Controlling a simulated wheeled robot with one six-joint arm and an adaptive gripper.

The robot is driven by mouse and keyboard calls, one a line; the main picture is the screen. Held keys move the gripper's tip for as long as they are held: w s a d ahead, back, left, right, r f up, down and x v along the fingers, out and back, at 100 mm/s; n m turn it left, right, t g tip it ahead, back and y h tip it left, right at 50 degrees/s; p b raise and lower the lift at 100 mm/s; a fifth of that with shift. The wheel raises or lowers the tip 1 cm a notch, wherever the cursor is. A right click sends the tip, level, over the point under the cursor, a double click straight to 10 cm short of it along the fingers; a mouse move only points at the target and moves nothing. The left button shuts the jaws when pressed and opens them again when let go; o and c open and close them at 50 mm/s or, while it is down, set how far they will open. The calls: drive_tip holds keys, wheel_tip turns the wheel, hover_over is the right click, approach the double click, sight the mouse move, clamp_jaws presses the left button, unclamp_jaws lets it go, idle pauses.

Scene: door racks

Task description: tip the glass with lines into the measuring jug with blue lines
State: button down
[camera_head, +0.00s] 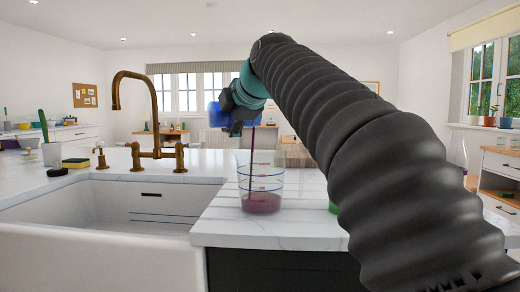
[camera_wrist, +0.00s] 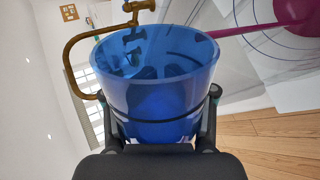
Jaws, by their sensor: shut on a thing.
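My gripper (camera_head: 236,108) is shut on the blue glass (camera_head: 214,118), held high above the counter. In the wrist view the glass (camera_wrist: 155,95) is between the fingers (camera_wrist: 162,120), with a dark line around it. The glass is tipped, and a thin purple stream falls from it. The clear measuring jug with blue lines (camera_head: 262,180) stands upright on the counter below. The stream lands inside the jug, where purple liquid (camera_head: 262,203) covers the bottom. In the wrist view the stream runs to purple liquid (camera_wrist: 297,14) at the upper right.
The white marble counter (camera_head: 222,222) is clear around the jug's front and left. A white sink (camera_head: 100,245) and a brass tap (camera_head: 155,140) are to the left. A green thing (camera_head: 333,208) is mostly hidden by my arm. A yellow sponge (camera_head: 76,163) lies far left.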

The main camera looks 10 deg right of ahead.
drive_tip(key=a+f+n+t+h+b, duration=0.1)
drive_tip(key=n+t+h+b, duration=0.1)
drive_tip(key=n+b, duration=0.1)
drive_tip(key=s+a+f+n+t+h+b, duration=0.1)
drive_tip(key=n+t+h+b, duration=0.1)
drive_tip(key=n, duration=0.3)
drive_tip(key=a+f+n+t+h+b, duration=0.1)
drive_tip(key=a+n+t+h+b, duration=0.1)
drive_tip(key=n+h+b, duration=0.1)
drive_tip(key=shift+s+f+n+b, duration=0.25)
drive_tip(key=shift+n+b, duration=0.35)
drive_tip(key=shift+b, duration=0.45)
idle(0.3)
